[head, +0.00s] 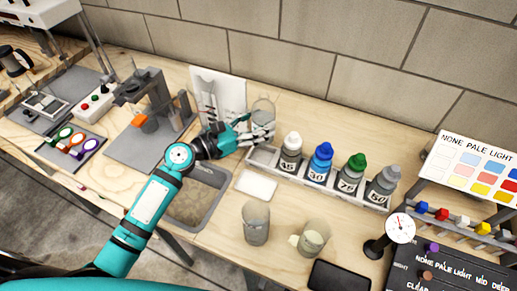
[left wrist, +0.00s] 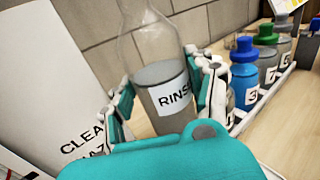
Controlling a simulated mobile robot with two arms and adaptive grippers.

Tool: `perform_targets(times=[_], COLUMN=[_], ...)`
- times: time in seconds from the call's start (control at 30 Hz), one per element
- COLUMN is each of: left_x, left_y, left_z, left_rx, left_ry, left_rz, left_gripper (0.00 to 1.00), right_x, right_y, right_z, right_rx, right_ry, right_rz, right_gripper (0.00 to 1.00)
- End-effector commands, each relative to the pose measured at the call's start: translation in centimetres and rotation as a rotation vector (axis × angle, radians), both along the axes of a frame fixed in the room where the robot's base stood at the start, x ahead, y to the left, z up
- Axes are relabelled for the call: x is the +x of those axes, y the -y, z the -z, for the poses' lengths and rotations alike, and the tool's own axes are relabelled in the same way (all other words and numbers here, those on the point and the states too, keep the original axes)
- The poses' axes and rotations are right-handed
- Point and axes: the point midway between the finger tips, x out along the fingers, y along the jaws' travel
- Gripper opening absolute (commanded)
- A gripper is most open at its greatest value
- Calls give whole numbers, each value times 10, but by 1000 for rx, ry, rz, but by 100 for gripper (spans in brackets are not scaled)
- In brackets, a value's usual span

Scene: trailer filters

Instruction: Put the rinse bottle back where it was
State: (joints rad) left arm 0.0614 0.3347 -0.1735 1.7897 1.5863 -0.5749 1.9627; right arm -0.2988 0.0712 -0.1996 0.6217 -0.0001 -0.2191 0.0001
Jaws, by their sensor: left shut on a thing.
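The rinse bottle (head: 263,108) is clear, with grey liquid low inside and a white label. In the left wrist view the rinse bottle (left wrist: 160,85) stands between the fingers, with "RINS" readable on its label; its top is cut off. My left gripper (head: 262,133) is shut on its lower part. The bottle is close to upright, behind the left end of the bottle rack (head: 262,157), where a slot is empty. I cannot tell whether its base touches the table. My right gripper is not in view.
Bottles with white (head: 291,150), blue (head: 321,160), green (head: 351,172) and grey (head: 383,185) caps fill the rack to the right. A white sign (head: 220,90) stands left of the gripper.

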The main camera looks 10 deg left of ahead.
Motion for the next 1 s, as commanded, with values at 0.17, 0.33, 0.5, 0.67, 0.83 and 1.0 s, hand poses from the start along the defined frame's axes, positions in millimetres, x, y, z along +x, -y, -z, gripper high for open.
perform_targets(times=[0.17,0.33,0.5,0.67,0.83,1.0], left_x=[0,0,0,0,0,0], left_y=[0,0,0,0,0,0], left_z=[38,50,77,90,89,93], left_rx=[-5,-3,-3,-1,0,-1], left_ry=[-1,1,-1,2,3,2], left_rz=[-1,-1,-1,0,1,0], left_gripper=[7,7,7,7,7,7], right_x=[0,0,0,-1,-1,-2], right_y=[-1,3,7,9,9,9], right_z=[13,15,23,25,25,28], right_rx=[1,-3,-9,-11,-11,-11], right_ry=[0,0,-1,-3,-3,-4], right_rz=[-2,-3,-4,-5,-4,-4], right_gripper=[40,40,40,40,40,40])
